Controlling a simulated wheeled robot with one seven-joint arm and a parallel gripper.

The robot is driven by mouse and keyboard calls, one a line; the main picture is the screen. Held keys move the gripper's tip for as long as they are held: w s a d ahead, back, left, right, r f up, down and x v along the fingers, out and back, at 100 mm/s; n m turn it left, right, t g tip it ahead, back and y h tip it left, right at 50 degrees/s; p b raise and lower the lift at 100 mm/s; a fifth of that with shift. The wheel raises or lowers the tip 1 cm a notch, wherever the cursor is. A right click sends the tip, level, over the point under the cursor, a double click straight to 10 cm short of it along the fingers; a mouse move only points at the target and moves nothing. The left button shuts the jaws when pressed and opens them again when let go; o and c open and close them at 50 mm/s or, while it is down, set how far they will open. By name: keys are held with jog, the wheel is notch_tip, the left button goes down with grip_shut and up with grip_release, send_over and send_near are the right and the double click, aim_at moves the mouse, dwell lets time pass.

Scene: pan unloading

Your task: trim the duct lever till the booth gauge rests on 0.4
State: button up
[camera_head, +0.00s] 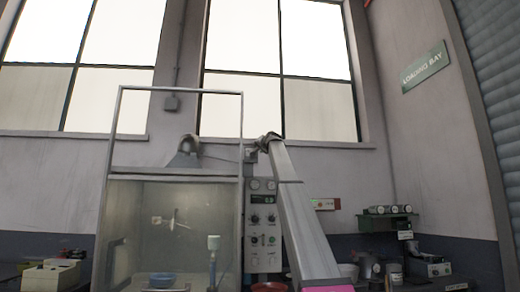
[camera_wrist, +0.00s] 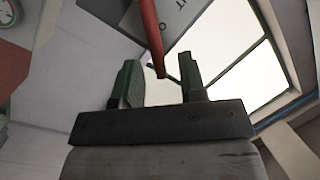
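In the wrist view a red lever (camera_wrist: 152,35) comes down from the top edge, and its end lies between the two green fingers of my gripper (camera_wrist: 158,62). The fingers stand apart, with a gap on both sides of the lever; I see no contact. A round gauge (camera_wrist: 5,13) with a white face is cut off at the top left corner; its needle cannot be read. In the head view the booth (camera_head: 172,222) stands left of a control panel (camera_head: 263,232) with small dials, also too small to read. The lever cannot be made out there.
A grey duct hood (camera_head: 186,158) rises over the booth beside the wall. A blue bowl (camera_head: 162,280) sits inside the booth. A green shelf (camera_head: 388,222) with several cans is on the right, and a yellowish box (camera_head: 52,275) is at the lower left.

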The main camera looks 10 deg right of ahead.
grip_shut()
jog(key=shift+a+r, duration=0.1)
jog(key=shift+r, duration=0.05)
jog(key=shift+a+r+n+g+h, duration=0.25)
jog(key=shift+a+n, duration=0.25)
jog(key=shift+n, duration=0.45)
jog(key=shift+a+r+n+g+h, duration=0.2)
jog(key=shift+a+n, duration=0.35)
jog(key=shift+n, duration=0.45)
jog(key=shift+a+r+n+g+h, duration=0.2)
jog(key=shift+a+n, duration=0.3)
jog(key=shift+n, duration=0.45)
